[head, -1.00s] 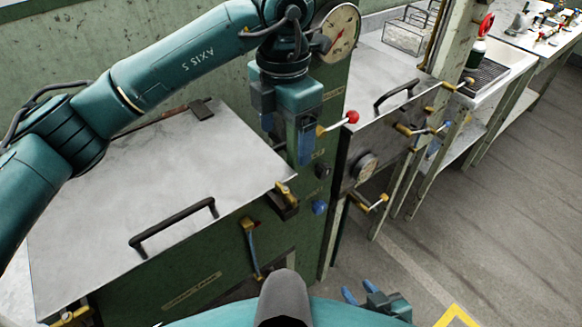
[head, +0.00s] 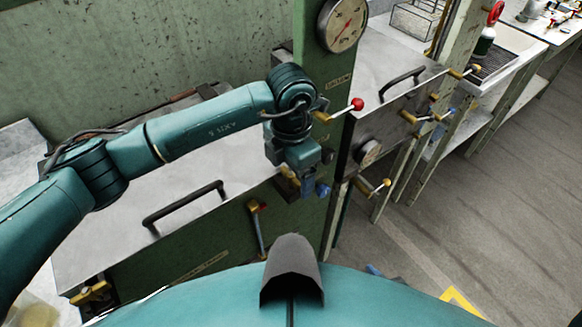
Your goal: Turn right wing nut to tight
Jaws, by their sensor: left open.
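The right wing nut (head: 288,181) is a brass-coloured fitting at the front right corner of the grey metal lid (head: 120,225) on the green basin housing. My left gripper (head: 306,186) points down right beside it, and its hand partly covers the wing nut. It is open, with a blue finger close to the nut's right side; contact cannot be told. The nut's angle is hard to read. A second brass wing nut (head: 90,292) sits at the lid's front left corner. My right gripper (head: 376,270) shows only as a small blue tip at the bottom, mostly hidden by my body.
The lid has a black handle (head: 185,206). A second basin (head: 372,75) stands further right. Floor is open at right.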

